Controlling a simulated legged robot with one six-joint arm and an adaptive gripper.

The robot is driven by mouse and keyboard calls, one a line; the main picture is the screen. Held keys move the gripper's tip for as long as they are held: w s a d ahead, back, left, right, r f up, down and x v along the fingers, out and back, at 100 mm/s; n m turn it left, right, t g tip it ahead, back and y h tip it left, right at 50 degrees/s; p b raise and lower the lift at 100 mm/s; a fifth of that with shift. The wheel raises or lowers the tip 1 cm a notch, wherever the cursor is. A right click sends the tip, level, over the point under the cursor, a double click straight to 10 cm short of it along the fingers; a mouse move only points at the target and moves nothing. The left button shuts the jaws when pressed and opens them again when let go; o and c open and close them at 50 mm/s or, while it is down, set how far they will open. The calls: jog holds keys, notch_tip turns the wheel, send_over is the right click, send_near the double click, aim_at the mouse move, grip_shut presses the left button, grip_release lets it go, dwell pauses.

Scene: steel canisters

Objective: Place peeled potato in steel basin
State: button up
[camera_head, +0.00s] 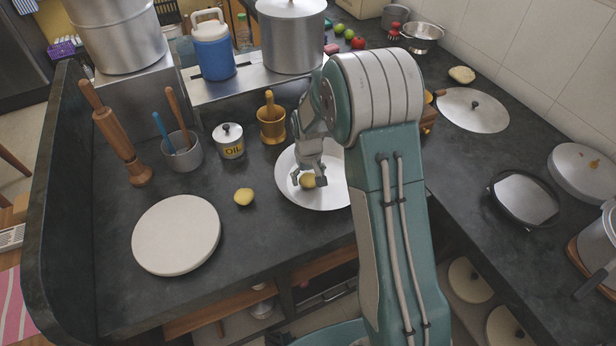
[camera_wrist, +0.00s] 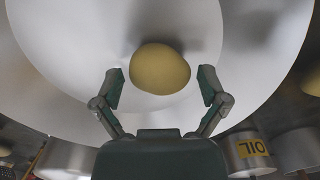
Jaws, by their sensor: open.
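The steel basin (camera_head: 333,196) is a wide, shallow, pale round dish on the dark counter. A yellow peeled potato (camera_head: 308,183) is at the basin, below and between the fingers of my gripper (camera_head: 309,177). In the wrist view the potato (camera_wrist: 160,70) appears over the basin's pale inner surface (camera_wrist: 60,50), with a shadow beside it. My gripper's fingers (camera_wrist: 160,88) are spread to either side of it, with gaps visible. I cannot tell whether the potato rests fully on the basin. A second yellow potato (camera_head: 243,196) lies on the counter left of the basin.
A white round board (camera_head: 176,235) lies at front left. Behind stand an oil canister (camera_head: 229,141), a brass mortar (camera_head: 271,128), a grey utensil cup (camera_head: 183,155) and a large steel pot (camera_head: 291,38).

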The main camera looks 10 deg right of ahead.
aim_at(308, 182)
jog(key=shift+r, duration=0.1)
jog(key=s+r+t, duration=0.1)
jog(key=s+r, duration=0.1)
jog(key=r, duration=0.7)
jog(key=s+r, duration=0.3)
jog(key=r, duration=0.7)
jog(key=s+r+t, duration=0.2)
jog(key=s+r, duration=0.2)
jog(key=s, duration=0.7)
jog(key=s+r+m+t, duration=0.1)
jog(key=s+r+t, duration=0.1)
jog(key=s, duration=0.9)
jog(key=shift+s+d+r+m+t, duration=0.15)
jog(key=shift+d+r+m+t, duration=0.15)
jog(key=shift+r, duration=0.6)
